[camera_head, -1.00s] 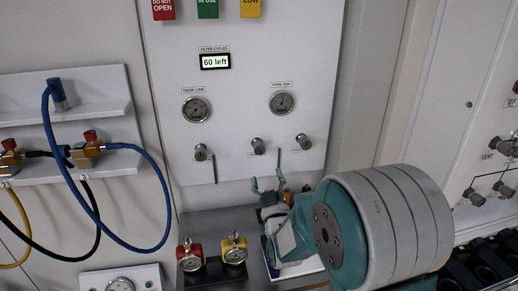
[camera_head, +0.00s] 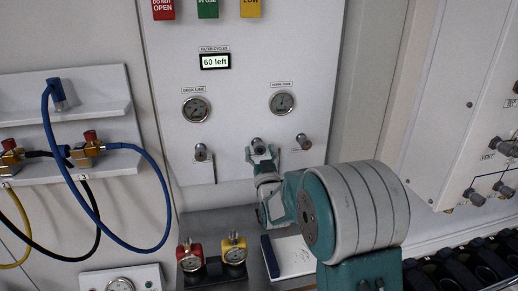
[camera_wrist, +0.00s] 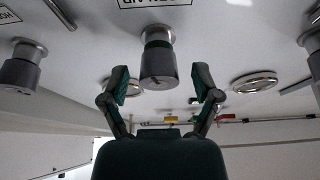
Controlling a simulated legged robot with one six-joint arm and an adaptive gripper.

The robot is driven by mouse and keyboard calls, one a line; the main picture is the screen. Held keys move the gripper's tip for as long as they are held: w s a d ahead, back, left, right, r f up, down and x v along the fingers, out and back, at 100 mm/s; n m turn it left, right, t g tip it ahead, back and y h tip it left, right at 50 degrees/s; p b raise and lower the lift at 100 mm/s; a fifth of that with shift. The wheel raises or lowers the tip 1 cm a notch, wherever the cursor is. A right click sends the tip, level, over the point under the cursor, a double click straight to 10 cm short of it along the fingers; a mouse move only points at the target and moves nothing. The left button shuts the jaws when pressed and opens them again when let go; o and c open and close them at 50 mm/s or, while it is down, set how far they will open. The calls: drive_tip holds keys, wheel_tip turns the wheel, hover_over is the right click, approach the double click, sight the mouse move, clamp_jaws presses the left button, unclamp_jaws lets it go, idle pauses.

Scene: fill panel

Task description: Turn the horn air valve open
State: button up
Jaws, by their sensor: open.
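Three grey valve knobs stick out of the white panel in a row: a left one (camera_head: 200,152), a middle one (camera_head: 258,145) and a right one (camera_head: 303,142). My gripper (camera_head: 262,155) is open just below and in front of the middle knob. In the wrist view, the middle knob (camera_wrist: 158,62) shows a dark green band and stands centred ahead of my open fingers (camera_wrist: 161,82), one finger to each side. I see no grip on it.
Two gauges (camera_head: 196,109) (camera_head: 283,102) sit above the knobs. A blue hose (camera_head: 155,168) loops at left. A white pad (camera_head: 292,257) lies below my arm.

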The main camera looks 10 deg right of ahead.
drive_tip(key=shift+w+r, duration=0.2)
drive_tip(key=shift+w, duration=0.25)
clamp_jaws()
drive_tip(key=shift+m, duration=0.3)
drive_tip(key=shift+m+h, duration=0.6)
drive_tip(key=shift+m, duration=0.1)
